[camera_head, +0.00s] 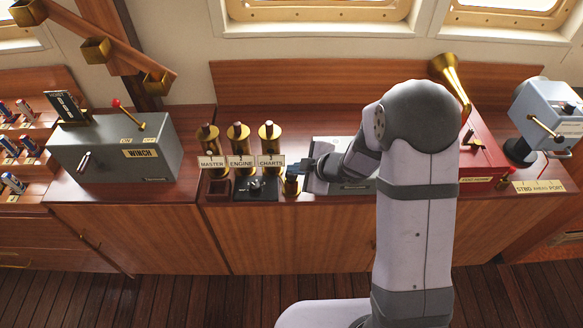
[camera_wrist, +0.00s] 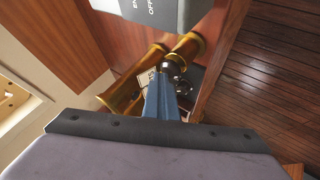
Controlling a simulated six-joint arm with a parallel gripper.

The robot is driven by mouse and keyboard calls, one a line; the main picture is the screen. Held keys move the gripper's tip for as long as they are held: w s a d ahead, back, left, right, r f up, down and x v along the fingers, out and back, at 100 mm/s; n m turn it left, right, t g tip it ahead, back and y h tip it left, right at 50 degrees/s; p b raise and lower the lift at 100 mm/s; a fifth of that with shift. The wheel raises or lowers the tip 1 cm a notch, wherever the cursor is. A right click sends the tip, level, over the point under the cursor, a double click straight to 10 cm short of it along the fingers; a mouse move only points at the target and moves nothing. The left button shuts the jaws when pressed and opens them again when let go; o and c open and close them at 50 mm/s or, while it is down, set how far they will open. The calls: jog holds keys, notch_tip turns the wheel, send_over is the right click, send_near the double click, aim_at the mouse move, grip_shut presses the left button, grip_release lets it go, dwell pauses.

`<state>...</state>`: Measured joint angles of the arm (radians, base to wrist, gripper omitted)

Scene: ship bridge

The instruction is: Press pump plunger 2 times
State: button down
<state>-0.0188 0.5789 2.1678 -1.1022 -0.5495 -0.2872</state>
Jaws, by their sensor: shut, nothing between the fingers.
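A small brass fitting (camera_head: 291,186) stands on the console at the end of my arm, right of the black box; it looks like the pump, but its plunger cannot be made out clearly. My gripper (camera_head: 297,168) is shut and empty, close over this fitting. In the wrist view my blue fingers (camera_wrist: 163,92) point at a dark, shiny round part (camera_wrist: 177,72) beside brass cylinders. I cannot tell whether the fingertips touch it. My gripper and forearm hide part of the fitting in the head view.
Three brass cylinders (camera_head: 239,146) labelled MASTER, ENGINE and CHARTS stand left of my gripper, behind a black box with a knob (camera_head: 257,188). A grey box (camera_head: 340,187) sits behind my arm. A grey winch box (camera_head: 115,148) is left, a red box (camera_head: 482,155) right.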

aim_at(295, 176)
jog(key=shift+r+p, duration=1.95)
jog(key=shift+p, duration=0.1)
notch_tip(295, 176, up, 5)
jog(key=p, duration=0.5)
jog(key=shift+r, duration=0.1)
dwell(1.9)
notch_tip(295, 176, up, 4)
jog(key=p, duration=0.5)
jog(key=shift+p, duration=0.4)
jog(key=shift+f, duration=0.35)
